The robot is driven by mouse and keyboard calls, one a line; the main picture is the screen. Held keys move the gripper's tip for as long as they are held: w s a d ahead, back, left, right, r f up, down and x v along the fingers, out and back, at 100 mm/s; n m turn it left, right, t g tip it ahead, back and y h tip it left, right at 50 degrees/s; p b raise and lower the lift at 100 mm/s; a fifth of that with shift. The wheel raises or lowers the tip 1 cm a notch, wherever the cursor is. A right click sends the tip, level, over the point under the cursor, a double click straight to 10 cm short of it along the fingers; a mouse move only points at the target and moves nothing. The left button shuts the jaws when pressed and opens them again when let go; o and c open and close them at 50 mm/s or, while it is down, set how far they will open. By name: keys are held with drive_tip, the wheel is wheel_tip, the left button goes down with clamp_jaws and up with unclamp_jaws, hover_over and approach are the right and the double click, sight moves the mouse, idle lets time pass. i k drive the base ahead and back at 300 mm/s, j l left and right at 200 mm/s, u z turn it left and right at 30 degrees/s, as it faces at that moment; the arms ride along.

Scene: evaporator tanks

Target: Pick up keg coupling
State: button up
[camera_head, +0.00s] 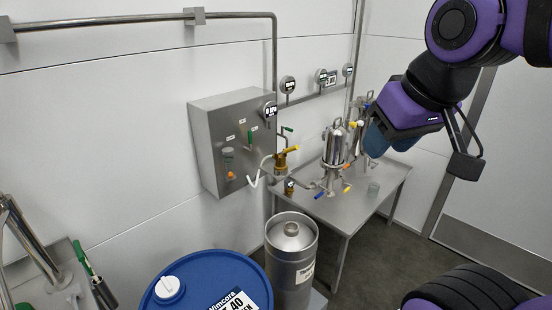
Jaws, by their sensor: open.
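A brass keg coupling with a yellow handle (281,160) appears to stand upright at the left end of the steel table (372,207), close to the grey wall box. A white hose shows at its left. My gripper (376,140) is up at the right, purple with dark blue finger parts, pointing down and left. It is open, and I see nothing held in it. It is well to the right of the coupling, apart from it, and overlaps the view of the table's back right part.
A steel keg (291,262) and a blue drum (205,285) stand in front. A control box (212,150) and pipes line the wall.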

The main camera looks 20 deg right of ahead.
sight(281, 164)
drive_tip(key=i+l+u, duration=0.15)
drive_tip(key=l, duration=0.4)
drive_tip(key=i+l+u, duration=0.1)
drive_tip(key=l, duration=0.45)
drive_tip(key=i+l+u, duration=0.15)
drive_tip(key=l, duration=0.4)
drive_tip(key=l+u, duration=0.15)
drive_tip(key=l, duration=0.4)
drive_tip(key=i+l+u, duration=0.25)
drive_tip(key=i+l, duration=0.45)
